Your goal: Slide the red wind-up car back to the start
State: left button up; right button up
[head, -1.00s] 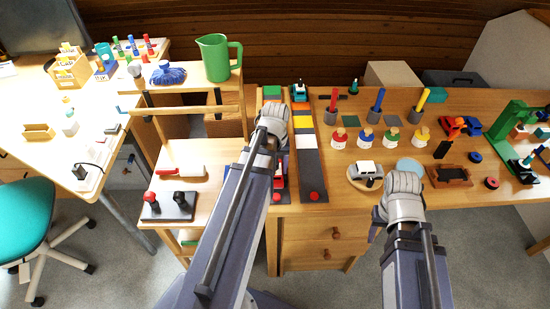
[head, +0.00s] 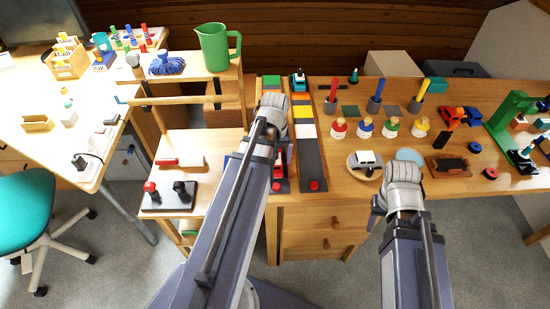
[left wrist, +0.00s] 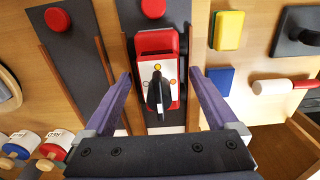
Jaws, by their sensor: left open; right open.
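The red car (head: 282,166) sits on the left dark track (head: 283,187) near its front end, partly hidden by my left arm in the head view. In the left wrist view the red car (left wrist: 158,70) has a white top panel and a dark wind-up key (left wrist: 157,97). My left gripper (left wrist: 160,75) is open, with one finger on each side of the car and visible gaps. A red button (left wrist: 152,8) lies just beyond the car on the track. My right gripper (head: 380,205) is open beside the desk's front edge; its fingers are barely visible.
A parallel track with coloured bands (head: 309,150) lies beside it, with a teal car (head: 299,81) at its far end. A green block (head: 271,82) lies at the left track's far end. A yellow block (left wrist: 228,30) and blue block (left wrist: 220,81) are close to my left gripper's finger.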

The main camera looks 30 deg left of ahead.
pick_arm(q)
jog(key=shift+r+p, duration=3.75)
jog(key=shift+r, duration=0.15)
pick_arm(e)
notch_tip(320, 180, up, 8)
jog(key=shift+f, duration=0.15)
pick_arm(q)
jog(key=shift+s+f, duration=0.1)
jog(key=shift+s, duration=0.05)
pick_arm(e)
jog(key=shift+s+f, duration=0.1)
